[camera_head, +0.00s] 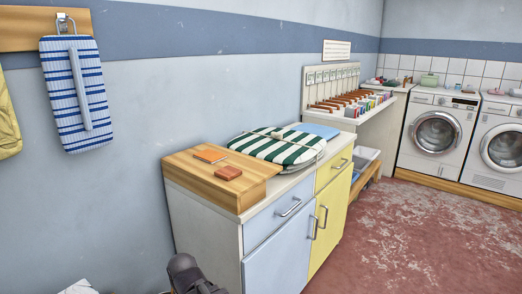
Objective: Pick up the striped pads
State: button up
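The green-and-white striped pads (277,148) lie flat in a rounded stack on top of the cabinet, toward its back. A thin cord or strap crosses over them, and a small beige piece lies on top. How many pads there are cannot be told from here. A blue-and-white striped padded board (77,92) hangs from a hook on the wall at the upper left, with a light bar along its front. A dark grey part of my arm shows at the bottom edge, apart from the pads. My gripper's fingers are not in view.
A light blue folded cloth (317,130) lies behind the pads. A shelf rack (350,103) and washing machines (437,134) stand beyond. The red floor (410,235) at right is clear.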

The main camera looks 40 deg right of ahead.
aim_at(295, 150)
jog(key=u, duration=0.4)
jog(key=k, duration=0.85)
jog(key=z, duration=1.55)
jog(key=i, duration=1)
